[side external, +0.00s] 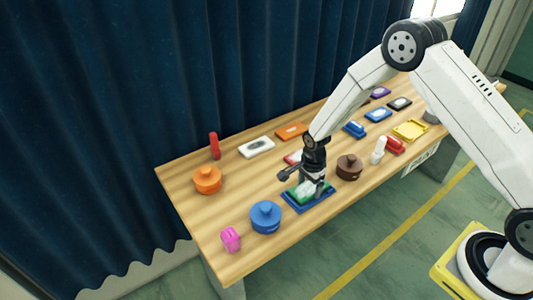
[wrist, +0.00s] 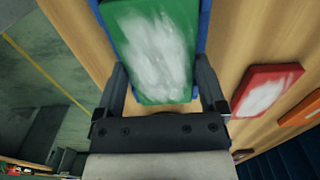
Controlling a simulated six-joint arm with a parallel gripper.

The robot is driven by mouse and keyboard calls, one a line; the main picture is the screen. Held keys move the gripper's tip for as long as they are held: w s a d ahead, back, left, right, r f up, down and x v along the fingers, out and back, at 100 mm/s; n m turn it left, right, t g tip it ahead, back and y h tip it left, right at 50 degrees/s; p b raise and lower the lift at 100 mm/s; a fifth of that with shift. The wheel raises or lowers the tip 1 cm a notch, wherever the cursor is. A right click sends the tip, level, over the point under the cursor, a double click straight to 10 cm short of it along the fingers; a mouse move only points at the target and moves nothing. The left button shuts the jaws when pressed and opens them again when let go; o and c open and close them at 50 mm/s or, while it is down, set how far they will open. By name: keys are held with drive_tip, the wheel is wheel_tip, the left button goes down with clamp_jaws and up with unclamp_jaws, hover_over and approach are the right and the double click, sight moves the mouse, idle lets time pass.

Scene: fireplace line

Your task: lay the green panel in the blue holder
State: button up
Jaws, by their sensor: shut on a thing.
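The green panel (wrist: 153,50) has a white smeared patch on its face. In the side external view the green panel (side external: 298,191) is at the blue holder (side external: 316,203), which lies on the table near its front edge. The blue holder's edge shows beside the panel in the wrist view (wrist: 204,25). My gripper (side external: 311,186) points down over the holder and is shut on the green panel, one finger at each side. The panel appears to lie within or just above the holder; I cannot tell whether it touches the bottom.
A blue round lidded pot (side external: 265,217) stands left of the holder and a brown one (side external: 349,167) right of it. A red panel (wrist: 268,88) lies close by. An orange pot (side external: 207,180), white panel (side external: 256,147) and pink object (side external: 231,239) are further left. A yellow tray (side external: 410,130) is at right.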

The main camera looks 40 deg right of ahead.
sight(309, 187)
drive_tip(key=shift+f, duration=0.3)
drive_tip(key=o, duration=1)
drive_tip(key=shift+r, duration=3.9)
